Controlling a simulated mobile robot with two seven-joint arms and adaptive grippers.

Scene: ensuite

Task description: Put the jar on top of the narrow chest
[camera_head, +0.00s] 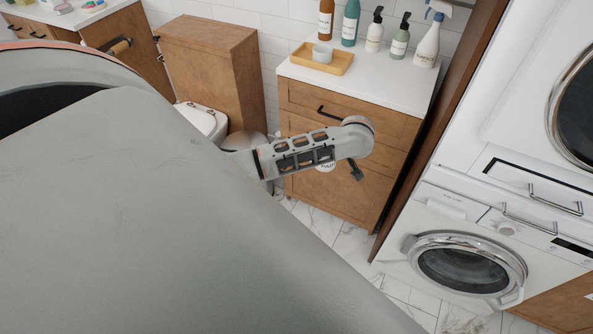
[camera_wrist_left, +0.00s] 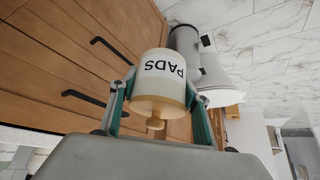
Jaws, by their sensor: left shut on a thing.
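The jar (camera_wrist_left: 160,88) is a pale jar with a white label reading "PADS" and a knobbed tan lid. It appears inverted in the left wrist view. My left gripper (camera_wrist_left: 157,101) is shut around its sides, with one green-and-grey finger on each side. In the head view only a bit of the jar's label (camera_head: 325,167) shows below my arm link, which hides most of the jar and the gripper. A wooden drawer chest (camera_head: 400,87) with a white top stands behind my arm; I take it for the narrow chest. The jar is in front of its drawers, below its top. My right gripper is not in view.
On the chest top are a wooden tray (camera_head: 341,67) with a white cup (camera_head: 322,53) and several bottles along the back. The front right of the top is bare. A plain wooden cabinet (camera_head: 215,60) and toilet stand left; a washing machine (camera_head: 470,268) stands right.

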